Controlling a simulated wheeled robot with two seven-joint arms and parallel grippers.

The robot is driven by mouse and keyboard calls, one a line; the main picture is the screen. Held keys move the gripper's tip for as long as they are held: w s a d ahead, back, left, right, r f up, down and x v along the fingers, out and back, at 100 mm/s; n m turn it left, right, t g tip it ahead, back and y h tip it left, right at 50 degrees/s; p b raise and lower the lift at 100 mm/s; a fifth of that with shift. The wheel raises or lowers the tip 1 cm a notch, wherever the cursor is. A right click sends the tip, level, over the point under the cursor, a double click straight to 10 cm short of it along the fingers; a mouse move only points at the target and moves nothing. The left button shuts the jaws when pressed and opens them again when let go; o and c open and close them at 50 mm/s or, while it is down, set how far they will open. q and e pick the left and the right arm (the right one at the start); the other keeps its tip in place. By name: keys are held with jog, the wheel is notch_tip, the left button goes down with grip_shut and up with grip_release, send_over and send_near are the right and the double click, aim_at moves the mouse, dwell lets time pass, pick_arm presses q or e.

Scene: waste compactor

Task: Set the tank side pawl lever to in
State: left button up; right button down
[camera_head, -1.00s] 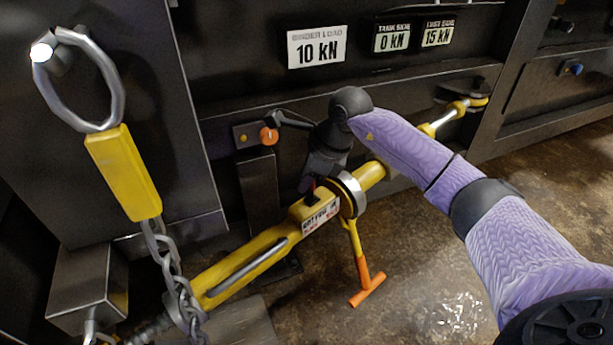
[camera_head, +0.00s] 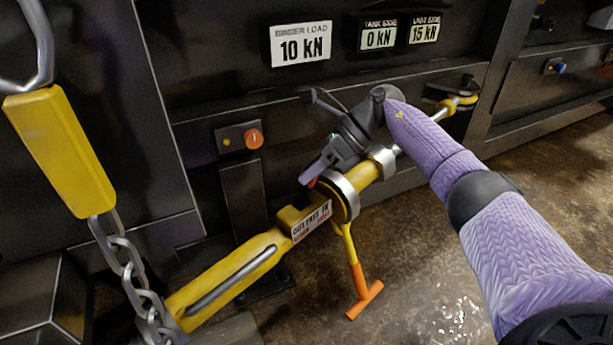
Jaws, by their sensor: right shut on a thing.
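The yellow binder (camera_head: 225,268) runs diagonally from lower left to upper right. Its label plate (camera_head: 311,222) reads something like "OUT FREE IN". The pawl lever (camera_head: 312,184) shows only as a small red bit above the plate, beside the grey ring (camera_head: 345,192); the rest is hidden. My right gripper (camera_head: 311,175) comes down tilted from the upper right and is shut on the pawl lever. The lever's exact position cannot be told. My left gripper is not in view.
A yellow handle with an orange T-bar (camera_head: 364,300) hangs below the ring. An orange knob (camera_head: 253,139) sits on the dark wall behind. Displays read binder load (camera_head: 301,45) 10 kN, tank side (camera_head: 378,35) 0 kN. A chain (camera_head: 123,262) hangs at left.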

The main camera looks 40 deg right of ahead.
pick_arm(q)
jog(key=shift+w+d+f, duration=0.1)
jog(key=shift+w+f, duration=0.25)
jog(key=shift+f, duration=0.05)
pick_arm(e)
jog(key=shift+d+f+y, duration=0.1)
jog(key=shift+y, duration=0.2)
jog(key=c, duration=0.6)
grip_release()
jog(key=shift+d, duration=0.1)
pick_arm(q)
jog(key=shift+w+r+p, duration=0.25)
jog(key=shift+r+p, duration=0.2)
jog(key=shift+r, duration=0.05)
pick_arm(e)
jog(key=v, duration=1)
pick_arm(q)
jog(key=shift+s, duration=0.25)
